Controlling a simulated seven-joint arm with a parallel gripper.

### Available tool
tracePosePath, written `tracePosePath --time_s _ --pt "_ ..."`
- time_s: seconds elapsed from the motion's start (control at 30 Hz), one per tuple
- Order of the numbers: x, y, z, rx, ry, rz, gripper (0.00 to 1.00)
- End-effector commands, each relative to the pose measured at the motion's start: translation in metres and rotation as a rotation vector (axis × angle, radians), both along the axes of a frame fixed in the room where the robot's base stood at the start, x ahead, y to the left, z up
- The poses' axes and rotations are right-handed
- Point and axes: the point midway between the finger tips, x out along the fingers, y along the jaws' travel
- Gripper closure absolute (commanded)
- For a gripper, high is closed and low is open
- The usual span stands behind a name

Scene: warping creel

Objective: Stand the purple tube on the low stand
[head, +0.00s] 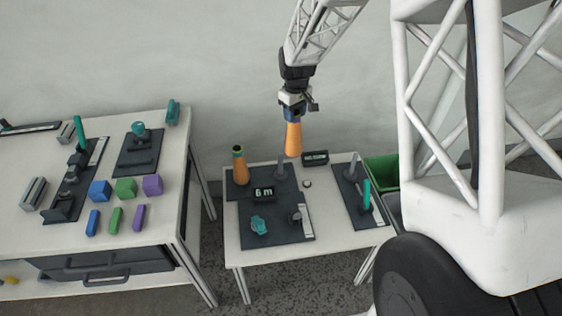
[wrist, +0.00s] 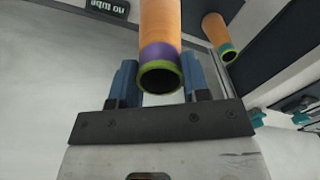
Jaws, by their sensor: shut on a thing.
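My gripper (head: 294,113) is shut on an orange tapered tube (head: 293,140) with a purple band near its top. The wrist view shows the tube (wrist: 160,25) between my two blue fingers (wrist: 161,76), its purple band and green-rimmed open end towards the camera. In the head view it hangs upright, wide end down, over the back of the small table. A grey post (head: 282,168) stands just below and left of it; I cannot tell the gap. A shorter grey post (head: 296,214) stands nearer the front. Which one is the low stand is unclear.
Another orange tube (head: 240,170) with a dark, green-rimmed top stands at the back left. A "6 m" display (head: 264,193), a "no tube" display (head: 315,157) and a teal piece (head: 258,225) are nearby. A teal post (head: 367,195) stands right; a green bin (head: 383,172) lies beyond.

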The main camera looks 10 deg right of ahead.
Motion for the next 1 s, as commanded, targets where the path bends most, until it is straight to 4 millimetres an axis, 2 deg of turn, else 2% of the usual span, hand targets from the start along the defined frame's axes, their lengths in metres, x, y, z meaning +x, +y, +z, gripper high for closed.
tracePosePath --time_s 1.0 --pt "-0.075 -0.056 0.001 0.0 -0.001 -0.003 0.84"
